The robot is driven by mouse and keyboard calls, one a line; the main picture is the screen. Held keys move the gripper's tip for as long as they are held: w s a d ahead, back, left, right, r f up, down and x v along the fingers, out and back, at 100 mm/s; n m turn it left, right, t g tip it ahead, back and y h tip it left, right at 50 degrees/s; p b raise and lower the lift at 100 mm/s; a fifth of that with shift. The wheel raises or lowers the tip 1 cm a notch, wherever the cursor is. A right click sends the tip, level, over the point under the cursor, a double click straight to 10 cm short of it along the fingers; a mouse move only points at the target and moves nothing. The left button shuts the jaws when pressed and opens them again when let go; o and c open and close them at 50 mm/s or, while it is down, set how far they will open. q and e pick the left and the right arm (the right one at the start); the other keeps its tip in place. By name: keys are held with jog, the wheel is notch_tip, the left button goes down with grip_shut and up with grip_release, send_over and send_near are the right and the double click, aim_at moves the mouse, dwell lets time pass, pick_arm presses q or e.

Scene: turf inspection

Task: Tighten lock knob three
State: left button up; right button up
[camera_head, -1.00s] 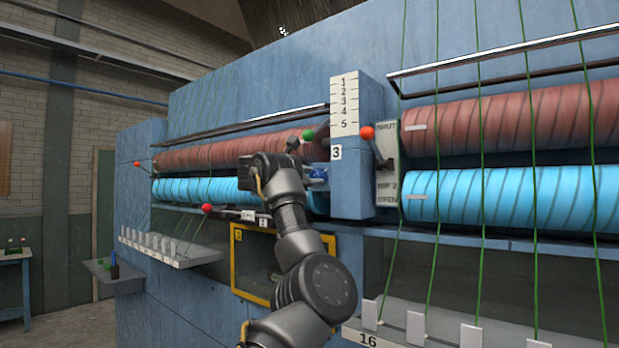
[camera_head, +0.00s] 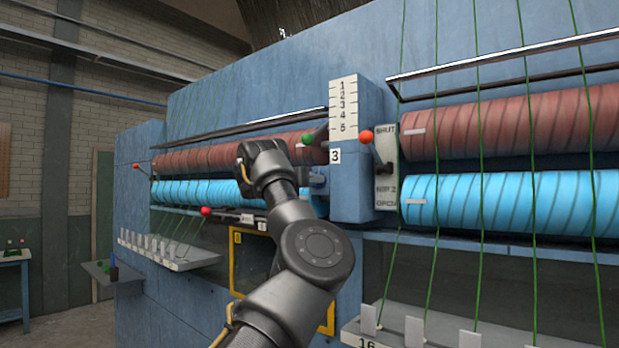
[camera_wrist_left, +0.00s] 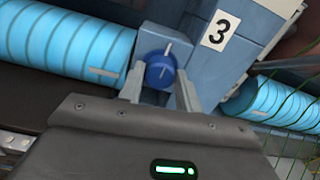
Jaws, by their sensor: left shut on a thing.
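The blue lock knob (camera_wrist_left: 160,70) sits on the machine's blue post (camera_head: 352,190), below and left of the "3" label (camera_wrist_left: 221,30). In the left wrist view my left gripper (camera_wrist_left: 160,82) has its two fingers on either side of the knob, shut on it. A pale line marks the knob's face. In the head view the knob (camera_head: 317,179) is partly hidden by my left wrist and arm. The label also shows on the post in the head view (camera_head: 335,156). My right gripper is not in view.
A green-knobbed lever (camera_head: 307,139) is close above my left wrist. Red (camera_head: 530,127) and blue rollers (camera_head: 530,200) with green strands flank the post. A yellow-framed opening (camera_head: 233,262) is below, behind my arm.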

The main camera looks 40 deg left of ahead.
pick_arm(q)
jog(key=shift+r+n, duration=0.1)
jog(key=shift+n, duration=0.4)
jog(key=o, duration=1)
jog(key=shift+s, duration=0.15)
